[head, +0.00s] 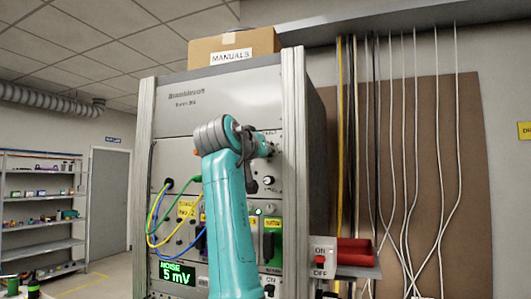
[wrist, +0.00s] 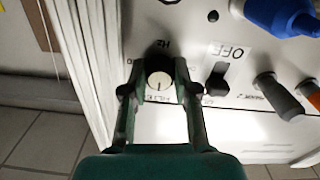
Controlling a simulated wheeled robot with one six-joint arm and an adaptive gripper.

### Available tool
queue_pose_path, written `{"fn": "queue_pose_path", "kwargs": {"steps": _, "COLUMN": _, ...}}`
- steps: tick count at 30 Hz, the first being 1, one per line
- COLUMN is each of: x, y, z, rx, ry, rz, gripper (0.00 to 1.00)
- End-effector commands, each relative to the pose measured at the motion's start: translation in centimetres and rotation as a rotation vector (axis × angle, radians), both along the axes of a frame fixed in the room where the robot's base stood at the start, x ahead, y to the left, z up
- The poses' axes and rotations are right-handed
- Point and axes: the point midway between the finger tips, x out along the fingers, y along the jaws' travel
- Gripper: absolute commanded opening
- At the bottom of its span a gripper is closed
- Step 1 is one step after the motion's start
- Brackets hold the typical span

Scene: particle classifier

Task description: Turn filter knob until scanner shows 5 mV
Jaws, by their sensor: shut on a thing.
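The filter knob (wrist: 159,77) is a small round knob with a pale face and a dark pointer line, on the light panel in the wrist view. Lettering, partly covered, shows above and below it. My gripper (wrist: 158,87) is shut on the knob, one finger on each side. In the head view my teal arm covers the middle of the cabinet and the knob cannot be made out. The scanner display (head: 177,273) at the cabinet's lower left reads "NOISE 5 mV" in green.
A black switch (wrist: 217,79) marked OFF and a blue part (wrist: 283,14) lie right of the knob. Coloured cables (head: 153,219) hang at the cabinet's left. A MANUALS box (head: 234,46) sits on top.

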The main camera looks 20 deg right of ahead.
Motion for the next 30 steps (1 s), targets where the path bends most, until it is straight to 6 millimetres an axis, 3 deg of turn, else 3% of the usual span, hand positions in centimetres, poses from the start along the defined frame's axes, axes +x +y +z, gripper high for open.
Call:
{"fn": "queue_pose_path", "kwargs": {"steps": 13, "x": 0.0, "y": 0.05, "z": 0.1, "rx": 0.008, "ry": -0.008, "rz": 0.002, "gripper": 0.0}}
{"fn": "queue_pose_path", "kwargs": {"steps": 14, "x": 0.0, "y": 0.05, "z": 0.1, "rx": 0.008, "ry": -0.008, "rz": 0.002, "gripper": 0.33}}
{"fn": "queue_pose_path", "kwargs": {"steps": 16, "x": 0.0, "y": 0.05, "z": 0.09, "rx": 0.008, "ry": -0.008, "rz": 0.001, "gripper": 0.51}}
{"fn": "queue_pose_path", "kwargs": {"steps": 30, "x": -0.82, "y": 0.76, "z": 0.04, "rx": 0.008, "ry": -0.008, "rz": 0.003, "gripper": 0.54}}
